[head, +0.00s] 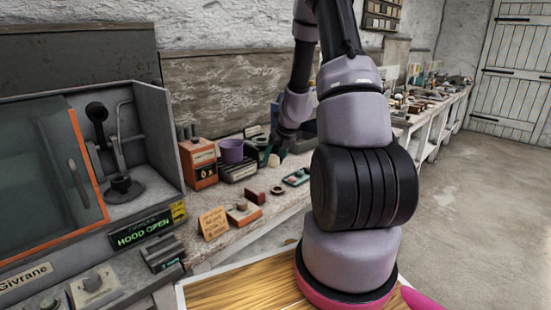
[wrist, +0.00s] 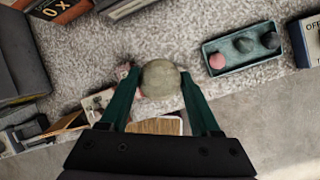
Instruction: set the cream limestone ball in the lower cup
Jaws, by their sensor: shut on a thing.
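The cream limestone ball (wrist: 160,79) sits between the two green fingertips of my gripper (wrist: 158,88) in the wrist view. The gripper is shut on it, above the bench top. In the head view my gripper (head: 268,157) is over the bench beyond the orange box, with the pale ball (head: 274,160) at its tip. The lower cup (head: 121,182) is a small dark cup on a round base inside the open cabinet at left, well apart from the ball. A black rounded part (head: 97,111) is above it on the stand.
The cabinet's orange-framed glass hood (head: 45,175) is at left, beside a lit "HOOD OPEN" sign (head: 142,233). An orange box (head: 199,163) and purple pot (head: 231,151) stand between the cabinet and my gripper. A tray (wrist: 243,50) holds a pink and two dark balls.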

